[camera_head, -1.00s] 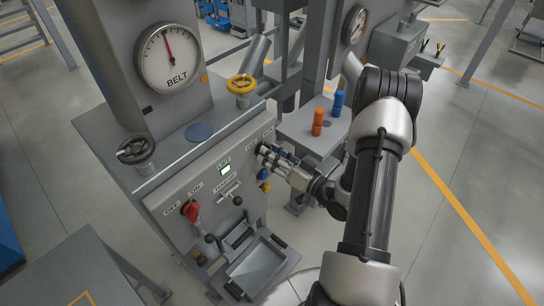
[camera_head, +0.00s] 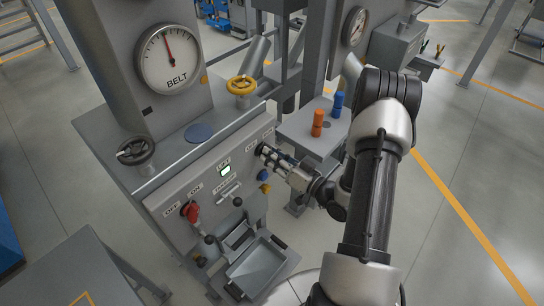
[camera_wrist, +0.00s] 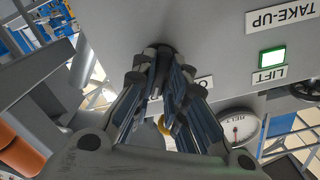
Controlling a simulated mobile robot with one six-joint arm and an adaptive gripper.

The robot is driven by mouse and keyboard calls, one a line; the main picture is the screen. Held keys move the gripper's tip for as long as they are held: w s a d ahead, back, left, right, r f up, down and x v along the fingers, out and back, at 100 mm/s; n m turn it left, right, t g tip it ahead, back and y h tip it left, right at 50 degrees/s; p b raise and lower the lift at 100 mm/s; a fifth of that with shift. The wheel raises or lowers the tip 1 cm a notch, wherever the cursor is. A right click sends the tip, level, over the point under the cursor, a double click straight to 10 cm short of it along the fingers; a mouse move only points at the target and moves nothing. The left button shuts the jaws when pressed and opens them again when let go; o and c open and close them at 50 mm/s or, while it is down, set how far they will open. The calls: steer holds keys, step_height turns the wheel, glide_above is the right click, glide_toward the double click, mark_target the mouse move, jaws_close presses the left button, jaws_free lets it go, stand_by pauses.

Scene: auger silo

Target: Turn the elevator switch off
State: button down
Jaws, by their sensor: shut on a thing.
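The grey control panel (camera_head: 205,195) has a switch at its right end, under OFF and ON labels (camera_head: 267,133). My gripper (camera_head: 264,151) is at this switch and covers most of it in the head view. In the wrist view my gripper (camera_wrist: 163,62) is shut on the switch's dark knob (camera_wrist: 164,48), at the panel face. The knob's pointing direction is hidden by the fingers. A green LIFT lamp (camera_head: 225,170) is lit on the panel, and it also shows lit in the wrist view (camera_wrist: 272,56).
A red switch (camera_head: 190,211) with OFF and ON labels sits at the panel's left. Blue (camera_head: 263,175) and yellow (camera_head: 265,188) knobs lie just below my gripper. Orange (camera_head: 317,123) and blue (camera_head: 338,103) cylinders stand on a side shelf.

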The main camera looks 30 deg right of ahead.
steer(key=shift+n, duration=0.3)
steer(key=shift+n+b, duration=4.1)
steer(key=shift+n, duration=1.6)
steer(key=c, duration=1.6)
jaws_free()
steer(key=shift+s, duration=0.1)
steer(key=v, duration=1.2)
